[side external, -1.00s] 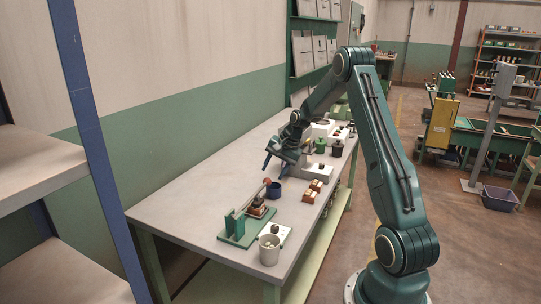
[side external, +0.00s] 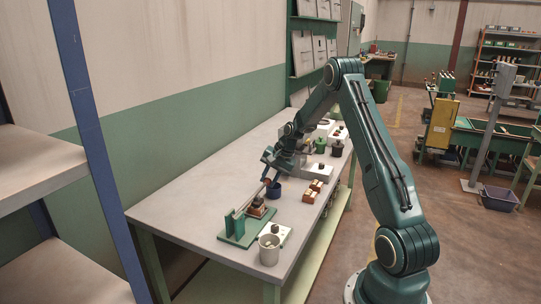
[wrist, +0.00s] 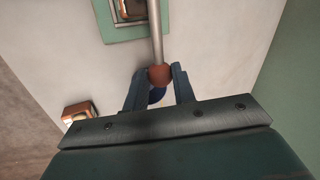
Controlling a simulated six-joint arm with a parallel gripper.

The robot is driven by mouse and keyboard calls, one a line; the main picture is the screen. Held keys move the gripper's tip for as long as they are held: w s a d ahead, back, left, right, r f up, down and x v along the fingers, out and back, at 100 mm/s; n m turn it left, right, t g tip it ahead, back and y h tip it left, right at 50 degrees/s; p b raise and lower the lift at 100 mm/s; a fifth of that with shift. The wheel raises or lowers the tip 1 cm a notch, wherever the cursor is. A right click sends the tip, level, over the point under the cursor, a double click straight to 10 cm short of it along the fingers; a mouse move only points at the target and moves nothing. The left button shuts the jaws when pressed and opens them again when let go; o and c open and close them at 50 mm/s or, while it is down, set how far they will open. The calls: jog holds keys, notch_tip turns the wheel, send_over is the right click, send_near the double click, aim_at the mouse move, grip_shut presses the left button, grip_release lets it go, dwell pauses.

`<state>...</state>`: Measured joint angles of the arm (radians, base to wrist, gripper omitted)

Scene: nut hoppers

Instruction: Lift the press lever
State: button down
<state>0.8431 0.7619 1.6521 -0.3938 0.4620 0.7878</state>
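The press stands at the near end of the bench, with a green base plate (side external: 233,241) and a green upright (side external: 234,222). Its press lever (side external: 250,200) is a grey rod slanting up from the upright to a red-brown knob. In the wrist view the lever (wrist: 156,35) runs from the top down to its knob (wrist: 160,76). My gripper (side external: 267,174) is at the knob end, above the bench. The exact contact is hard to see.
A blue cup (side external: 274,191) stands just behind the knob, close to my gripper. A grey cup (side external: 269,249) with nuts stands near the bench's front edge. Wooden blocks (side external: 315,191) sit to the right. The bench's left side (side external: 190,203) is clear.

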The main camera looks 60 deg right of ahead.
jog(key=shift+r, duration=0.15)
jog(key=shift+a+r+h, duration=0.25)
jog(key=shift+r+h, duration=0.35)
jog(key=shift+r, duration=0.5)
jog(key=a+r+n+h, duration=0.1)
jog(key=a+r+h, duration=0.4)
jog(key=r, duration=0.5)
jog(key=a+r+h, duration=0.2)
jog(key=a+r, duration=0.1)
jog(key=a, duration=0.5)
jog(key=a+r+n+h, duration=0.1)
jog(key=a+r, duration=0.2)
jog(key=a, duration=0.5)
jog(key=shift+a+r+n+t+h, duration=0.2)
jog(key=shift+a+n+t+h, duration=0.1)
jog(key=shift+h, duration=0.1)
jog(key=c, duration=1.1)
grip_release()
jog(key=shift+r, duration=0.1)
jog(key=shift+c, duration=0.2)
